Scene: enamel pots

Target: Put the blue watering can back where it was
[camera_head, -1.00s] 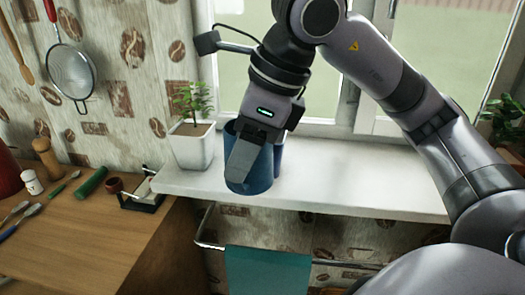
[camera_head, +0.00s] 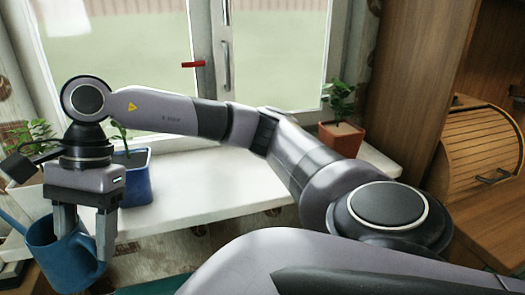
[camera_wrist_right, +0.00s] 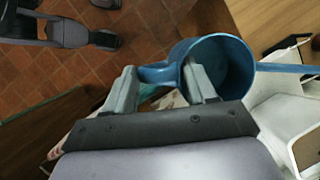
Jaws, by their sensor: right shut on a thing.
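The blue watering can (camera_head: 60,262) hangs at the lower left of the head view, its spout pointing up and left. My right gripper (camera_head: 87,246) is shut on its handle, in front of the white window sill (camera_head: 205,190). In the right wrist view the can (camera_wrist_right: 232,68) is seen from above, open and looking empty, its spout to the right. The handle (camera_wrist_right: 158,73) lies between the fingers of the right gripper (camera_wrist_right: 160,85). The can's underside and whether it touches anything are hidden.
A blue pot (camera_head: 135,180) with a plant stands on the sill just behind my right gripper. A terracotta pot (camera_head: 341,138) with a plant stands farther right. The sill between them is partly clear. A wooden bread box (camera_head: 490,150) is at the right.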

